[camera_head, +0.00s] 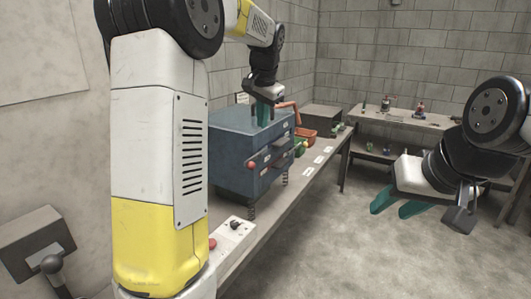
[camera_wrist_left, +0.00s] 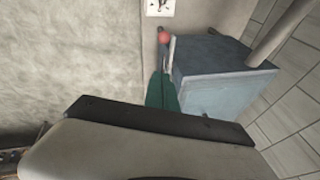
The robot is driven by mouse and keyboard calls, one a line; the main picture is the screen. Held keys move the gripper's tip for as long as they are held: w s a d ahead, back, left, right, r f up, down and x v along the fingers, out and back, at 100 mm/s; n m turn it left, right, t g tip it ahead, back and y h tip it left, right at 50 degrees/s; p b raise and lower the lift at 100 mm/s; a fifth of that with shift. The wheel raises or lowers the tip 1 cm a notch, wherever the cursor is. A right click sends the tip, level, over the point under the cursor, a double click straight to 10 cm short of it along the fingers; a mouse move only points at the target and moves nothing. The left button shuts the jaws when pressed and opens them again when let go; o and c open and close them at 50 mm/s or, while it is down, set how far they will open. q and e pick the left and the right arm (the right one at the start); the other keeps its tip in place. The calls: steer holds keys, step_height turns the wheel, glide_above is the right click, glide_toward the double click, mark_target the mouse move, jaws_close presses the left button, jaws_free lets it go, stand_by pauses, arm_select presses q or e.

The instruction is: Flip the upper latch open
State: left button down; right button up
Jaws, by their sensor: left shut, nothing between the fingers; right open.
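A blue-grey metal box (camera_head: 235,150) stands on the bench, and it also shows in the left wrist view (camera_wrist_left: 222,72). Its front carries a red knob (camera_head: 252,165) and dark handle-like parts. An orange-red bar (camera_head: 288,106) shows near its top far corner. I cannot tell for sure which part is the upper latch. My left gripper (camera_head: 264,113) points down at the box's top, its teal fingers shut and empty. In the left wrist view the fingers (camera_wrist_left: 162,92) lie beside the box, close to a lever with a red ball (camera_wrist_left: 164,38). My right gripper (camera_head: 392,206) is open and empty, away from the bench.
The bench (camera_head: 270,219) runs along the left wall, with a switch panel (camera_head: 231,238) in front and an orange bin (camera_head: 305,136) beyond the box. A second table (camera_head: 400,115) stands at the back. The floor between is clear. My left arm hides part of the bench.

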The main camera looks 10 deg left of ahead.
arm_select(q)
steer(key=shift+s+a+f+x, duration=0.1)
steer(key=shift+s+a+x, duration=0.25)
steer(key=shift+x, duration=1.8)
steer(key=shift+s+a+f+x, duration=0.15)
steer(key=shift+s+x, duration=0.25)
steer(key=shift+x, duration=1.7)
steer(key=shift+s+a+f+x, duration=0.1)
steer(key=shift+s+a+x, duration=0.25)
steer(key=shift+x, duration=1.8)
